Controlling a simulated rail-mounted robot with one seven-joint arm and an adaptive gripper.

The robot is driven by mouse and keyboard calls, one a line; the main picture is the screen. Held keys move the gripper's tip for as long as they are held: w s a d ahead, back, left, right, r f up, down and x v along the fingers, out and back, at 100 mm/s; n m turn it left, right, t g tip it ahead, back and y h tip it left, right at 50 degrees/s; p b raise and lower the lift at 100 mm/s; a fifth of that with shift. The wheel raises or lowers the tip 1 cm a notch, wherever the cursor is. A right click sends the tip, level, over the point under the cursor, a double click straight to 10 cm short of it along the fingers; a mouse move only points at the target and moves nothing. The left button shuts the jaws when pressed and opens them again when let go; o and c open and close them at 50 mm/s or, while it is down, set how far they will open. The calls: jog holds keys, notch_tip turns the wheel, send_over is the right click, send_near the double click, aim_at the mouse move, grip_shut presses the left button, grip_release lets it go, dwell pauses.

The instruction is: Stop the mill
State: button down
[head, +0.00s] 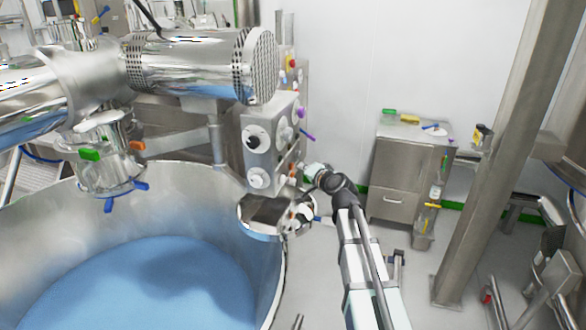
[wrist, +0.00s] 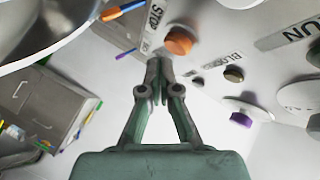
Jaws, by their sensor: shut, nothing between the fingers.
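In the wrist view, an orange round button (wrist: 178,40) sits on a pale panel face beside a STOP label (wrist: 152,22). My gripper (wrist: 157,66) is shut and empty, its fingertips just below and left of this button in the picture. I cannot tell whether they touch the panel. In the head view, the mill's grey control box (head: 268,143) with its round dials and knobs stands beneath the steel motor cylinder (head: 195,68). My arm reaches up to the box's lower right side, where the fingertips are hard to make out.
A RUN label (wrist: 298,33), a small dark button (wrist: 233,75) and a purple knob (wrist: 241,118) are on the panel nearby. A large steel bowl (head: 273,268) with blue contents is at left. A steel cabinet (head: 392,180) stands behind at right.

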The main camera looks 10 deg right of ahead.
jog(key=d+b, duration=0.1)
jog(key=s+d, duration=0.1)
jog(key=d, duration=0.1)
jog(key=s+d+b, duration=0.1)
jog(key=shift+d+b, duration=0.3)
dwell(0.7)
